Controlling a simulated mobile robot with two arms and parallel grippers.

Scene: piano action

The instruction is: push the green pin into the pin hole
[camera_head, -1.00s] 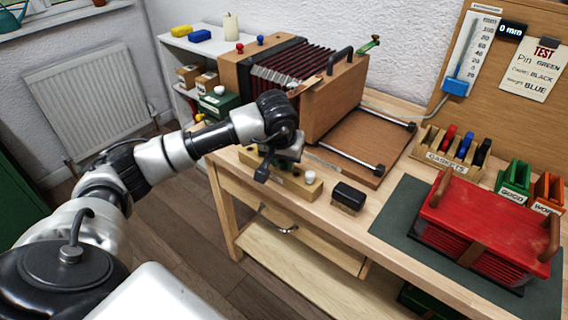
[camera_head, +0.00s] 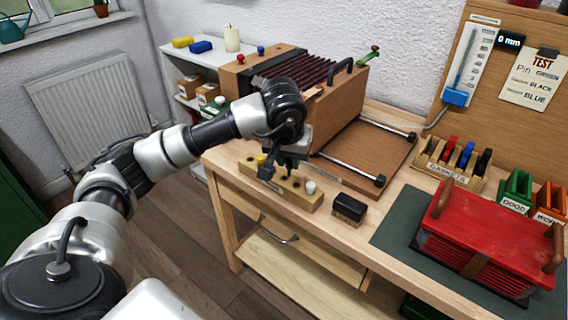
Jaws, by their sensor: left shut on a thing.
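My left gripper (camera_head: 279,170) is over the wooden pin block (camera_head: 300,197) near the bench's front edge, pointing down. It is shut, and a little dark green (camera_head: 290,159) shows at its fingers, which looks like the green pin; most of it is hidden. A yellow-topped pin (camera_head: 261,159) stands in the block left of the gripper and a white-topped pin (camera_head: 310,187) right of it. The bellows instrument (camera_head: 340,100) stands behind, with a red pin (camera_head: 241,59) and a blue pin (camera_head: 261,50) on top. I cannot make out the pin hole. My right gripper is not in view.
A dark brush-like block (camera_head: 349,208) lies right of the pin block. A wooden board with metal rods (camera_head: 371,150) lies behind it. A red bellows unit (camera_head: 490,235) rests on a green mat (camera_head: 392,238). The gasket rack (camera_head: 447,172) stands farther right.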

